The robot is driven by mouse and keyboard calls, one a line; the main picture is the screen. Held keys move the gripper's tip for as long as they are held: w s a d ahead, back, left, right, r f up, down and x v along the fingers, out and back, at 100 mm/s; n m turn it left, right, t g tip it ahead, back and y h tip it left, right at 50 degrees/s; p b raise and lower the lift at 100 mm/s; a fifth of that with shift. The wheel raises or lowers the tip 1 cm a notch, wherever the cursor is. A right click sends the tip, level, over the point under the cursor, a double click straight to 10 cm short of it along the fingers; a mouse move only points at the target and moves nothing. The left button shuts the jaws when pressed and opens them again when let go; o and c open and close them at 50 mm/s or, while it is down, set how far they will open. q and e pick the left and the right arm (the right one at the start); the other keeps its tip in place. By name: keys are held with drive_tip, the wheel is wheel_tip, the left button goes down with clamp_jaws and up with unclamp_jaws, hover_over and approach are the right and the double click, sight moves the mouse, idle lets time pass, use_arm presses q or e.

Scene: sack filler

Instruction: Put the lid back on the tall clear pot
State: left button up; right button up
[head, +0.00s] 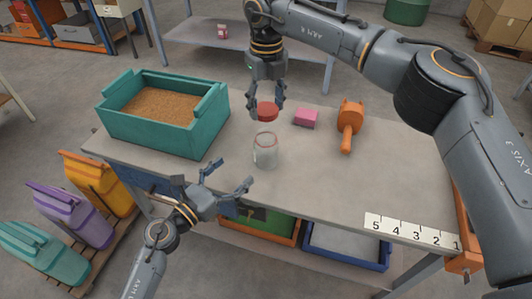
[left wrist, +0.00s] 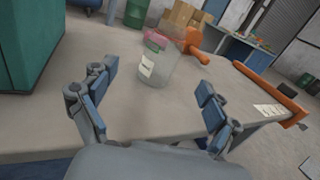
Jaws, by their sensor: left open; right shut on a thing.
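The tall clear pot (head: 265,152) stands upright on the table, its mouth uncovered. It also shows in the left wrist view (left wrist: 158,70), with a white label on its side. My right gripper (head: 266,104) is shut on the red lid (head: 267,112), just behind and above the pot's mouth in the head view; the lid is apart from the rim. My left gripper (head: 232,176) is open and empty, in front of the pot and to its left. Its spread fingers (left wrist: 156,98) also show in the left wrist view.
A teal bin (head: 190,140) of brown grain stands at the table's left. A pink block (head: 306,117) and an orange scoop-like tool (head: 348,125) lie right of the lid. A numbered strip (head: 410,231) lies at the front right. The table between pot and strip is clear.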

sight(258, 154)
use_arm(q)
drive_tip(key=shift+s+d+f+m+g, duration=0.1)
drive_tip(key=shift+d+f+m+g, duration=0.2)
drive_tip(key=shift+m, duration=0.3)
drive_tip(key=x, duration=1.2)
drive_tip(key=shift+r, duration=0.2)
drive_tip(key=shift+c, duration=0.4)
drive_tip(key=c, duration=1.7)
use_arm(e)
drive_tip(key=shift+f, duration=2.45)
drive_tip(key=shift+f, duration=0.9)
